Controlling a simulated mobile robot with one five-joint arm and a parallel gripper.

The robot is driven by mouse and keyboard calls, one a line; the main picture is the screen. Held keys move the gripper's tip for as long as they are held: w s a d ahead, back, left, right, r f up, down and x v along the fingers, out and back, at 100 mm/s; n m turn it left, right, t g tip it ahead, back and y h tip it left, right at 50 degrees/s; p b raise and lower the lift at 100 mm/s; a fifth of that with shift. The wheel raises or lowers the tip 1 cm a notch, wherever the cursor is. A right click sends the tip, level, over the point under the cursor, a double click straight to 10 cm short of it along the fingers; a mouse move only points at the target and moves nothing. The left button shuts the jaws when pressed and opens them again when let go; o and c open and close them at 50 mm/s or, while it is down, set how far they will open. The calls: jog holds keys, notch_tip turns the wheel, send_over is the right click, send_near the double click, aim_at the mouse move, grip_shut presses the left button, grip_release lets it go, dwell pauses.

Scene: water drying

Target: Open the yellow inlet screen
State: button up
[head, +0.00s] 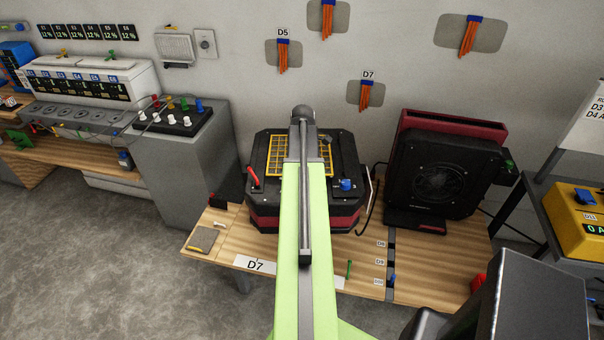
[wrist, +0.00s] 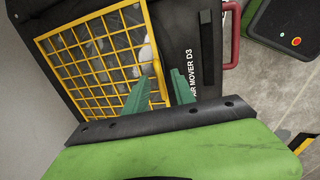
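The yellow inlet screen (head: 278,155) is a wire grid in a yellow frame on top of a black and red air mover (head: 262,217). My own arm covers the middle of it in the head view. In the wrist view the screen (wrist: 95,45) lies flat over the inlet and looks closed. My gripper (wrist: 164,78) has two green fingers, set apart at the screen's right frame edge. One finger is over the grid side and the other is over the black housing. The frame edge shows between them; I cannot tell if they touch it. The fingertips are hidden in the head view.
A red handle (head: 253,178) and a blue knob (head: 347,184) sit on the air mover. A second black and red unit (head: 440,175) stands to the right on the wooden bench (head: 440,260). A grey cabinet (head: 183,175) stands left. The wall is behind.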

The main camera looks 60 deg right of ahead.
grip_shut()
dwell(1.4)
